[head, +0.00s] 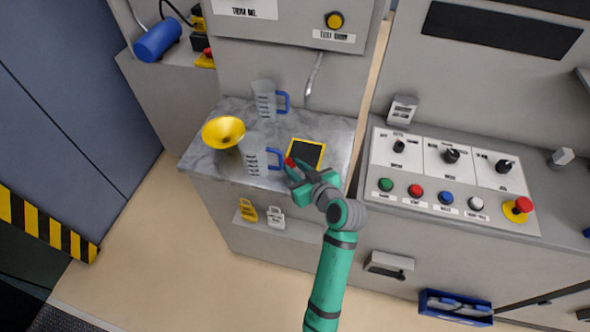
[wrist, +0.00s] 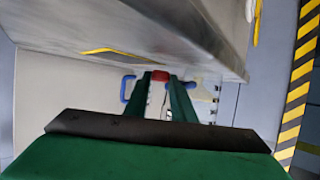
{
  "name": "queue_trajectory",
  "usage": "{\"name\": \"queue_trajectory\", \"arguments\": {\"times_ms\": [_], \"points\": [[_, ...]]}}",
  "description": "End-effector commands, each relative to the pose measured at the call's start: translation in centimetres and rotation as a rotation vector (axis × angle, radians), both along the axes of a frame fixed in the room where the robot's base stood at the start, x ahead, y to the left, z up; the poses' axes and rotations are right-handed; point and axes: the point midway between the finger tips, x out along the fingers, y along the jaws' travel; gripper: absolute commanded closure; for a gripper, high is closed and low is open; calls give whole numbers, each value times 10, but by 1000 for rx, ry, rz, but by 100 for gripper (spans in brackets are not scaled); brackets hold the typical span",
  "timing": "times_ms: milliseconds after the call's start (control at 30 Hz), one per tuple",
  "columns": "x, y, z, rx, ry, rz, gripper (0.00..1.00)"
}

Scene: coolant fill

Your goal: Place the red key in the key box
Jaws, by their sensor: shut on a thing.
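My gripper (head: 296,170) is shut on the red key (head: 289,162), above the right front part of the marble counter. In the wrist view the red key (wrist: 160,76) shows as a small red block between the tips of my two green fingers; the rest of it is hidden. A black square with a yellow rim (head: 306,153) lies on the counter just beyond and right of my gripper. No label shows whether it is the key box. A blue open holder (head: 455,307) is low on the right cabinet front, well away from my gripper.
A clear jug with a blue handle (head: 257,155) stands close left of my gripper. Another jug (head: 265,100) stands behind it, and a yellow funnel (head: 223,132) is at left. A control panel (head: 450,165) with knobs and buttons is at right. Yellow and white tags (head: 248,210) are below the counter.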

Motion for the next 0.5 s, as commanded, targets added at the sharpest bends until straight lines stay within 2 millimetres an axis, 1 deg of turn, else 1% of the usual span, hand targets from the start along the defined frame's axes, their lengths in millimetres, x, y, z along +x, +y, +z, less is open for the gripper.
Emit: {"name": "queue_trajectory", "arguments": {"times_ms": [33,100,467,500], "points": [[0,-1,-8,1,3,-1,98],[0,-1,-12,1,2,-2,98],[0,0,-15,0,0,0,98],[0,0,-15,-1,-1,-1,70]]}}
